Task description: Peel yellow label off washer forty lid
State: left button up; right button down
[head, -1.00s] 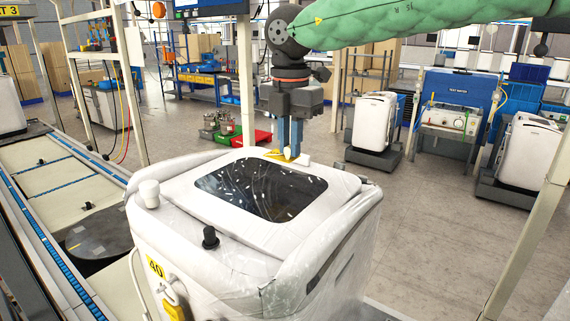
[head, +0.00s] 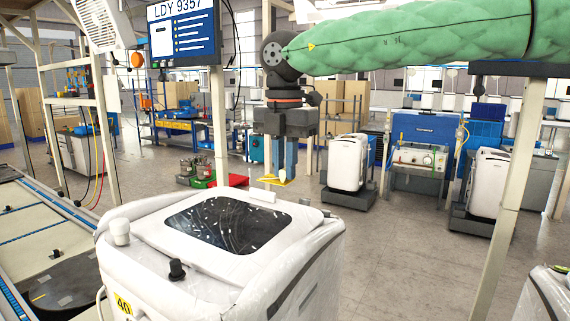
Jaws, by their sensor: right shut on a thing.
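The washer (head: 180,275) is white, wrapped in clear film, and stands in the lower left with a yellow "40" tag (head: 123,303) on its front. Its lid (head: 150,232) is shut and has a dark window (head: 228,224). My right gripper (head: 274,178) points down past the lid's far edge, its blue fingers shut on the yellow label (head: 272,181). The label hangs at the fingertips and looks clear of the lid. A small white block (head: 262,196) sits at the lid's far edge, below the gripper. My left gripper is not in view.
A conveyor (head: 35,240) runs along the left. A post with a blue screen (head: 183,32) rises behind the washer. Other white washers (head: 347,163) stand at the right, with a slanted post (head: 508,190) nearer. The floor (head: 400,245) between is open.

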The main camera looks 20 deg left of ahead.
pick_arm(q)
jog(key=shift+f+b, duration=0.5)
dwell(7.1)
